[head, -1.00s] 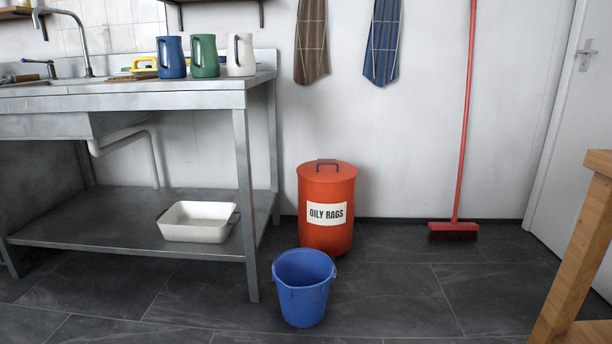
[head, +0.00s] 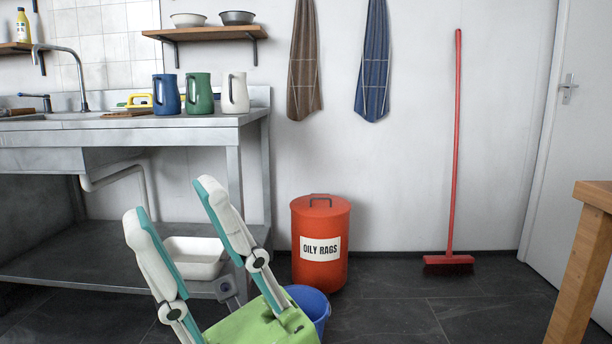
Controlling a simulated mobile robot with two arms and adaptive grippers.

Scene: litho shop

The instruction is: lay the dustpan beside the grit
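I see no dustpan and no grit in the head view. My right gripper (head: 170,199) is in the lower middle, pointing up, with its two white and teal fingers apart and nothing between them. It is in front of the steel sink bench (head: 188,135) and covers part of its lower shelf and of a white tub (head: 205,247) there. My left gripper is out of view.
A blue bucket (head: 314,305) stands on the floor, partly hidden behind my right gripper. Behind it is a red oily-rags bin (head: 320,275). A red broom (head: 453,170) leans on the wall. A wooden table (head: 583,262) is at the right edge. Dark floor between is clear.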

